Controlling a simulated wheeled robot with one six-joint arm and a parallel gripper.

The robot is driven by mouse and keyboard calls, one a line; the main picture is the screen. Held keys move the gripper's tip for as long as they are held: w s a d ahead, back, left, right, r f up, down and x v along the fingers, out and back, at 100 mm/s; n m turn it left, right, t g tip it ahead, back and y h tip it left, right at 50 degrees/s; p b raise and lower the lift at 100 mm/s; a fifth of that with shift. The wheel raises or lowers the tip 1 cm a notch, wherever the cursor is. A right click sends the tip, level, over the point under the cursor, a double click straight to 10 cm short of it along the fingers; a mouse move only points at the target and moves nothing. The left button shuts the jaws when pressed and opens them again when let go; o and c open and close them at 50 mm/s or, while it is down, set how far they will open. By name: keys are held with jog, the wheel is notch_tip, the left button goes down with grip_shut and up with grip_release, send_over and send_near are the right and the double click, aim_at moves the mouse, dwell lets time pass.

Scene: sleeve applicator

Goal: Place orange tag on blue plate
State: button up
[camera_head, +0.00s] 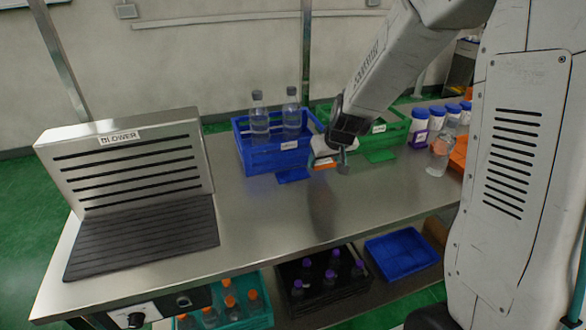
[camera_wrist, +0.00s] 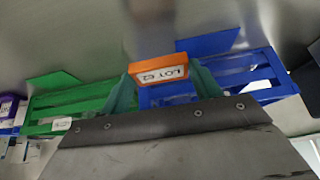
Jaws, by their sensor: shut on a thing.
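The orange tag (camera_wrist: 158,66) carries a white printed label and sits between the teal fingers of my gripper (camera_wrist: 158,82), which is shut on it. In the head view my gripper (camera_head: 325,161) holds the orange tag (camera_head: 324,167) above the table, to the right of the blue plate (camera_head: 293,176). The blue plate lies flat in front of the blue crate. In the wrist view the blue plate (camera_wrist: 212,42) shows just beyond the tag, its lower left part close to or behind the tag. The height gap cannot be judged exactly.
The blue crate (camera_head: 241,134) holds clear bottles. A green plate (camera_head: 379,156) lies in front of the green crate (camera_head: 399,125). The metal blower (camera_head: 130,165) stands at left; the table's middle is clear.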

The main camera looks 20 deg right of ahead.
send_over(292, 173)
jog(key=s, duration=0.2)
jog(key=shift+s+d+f, duration=0.15)
jog(key=shift+f, duration=1.95)
jog(key=shift+f, duration=0.15)
jog(key=o, duration=0.9)
jog(key=shift+o, duration=0.2)
jog(key=v, duration=1.2)
jog(key=shift+r, duration=0.25)
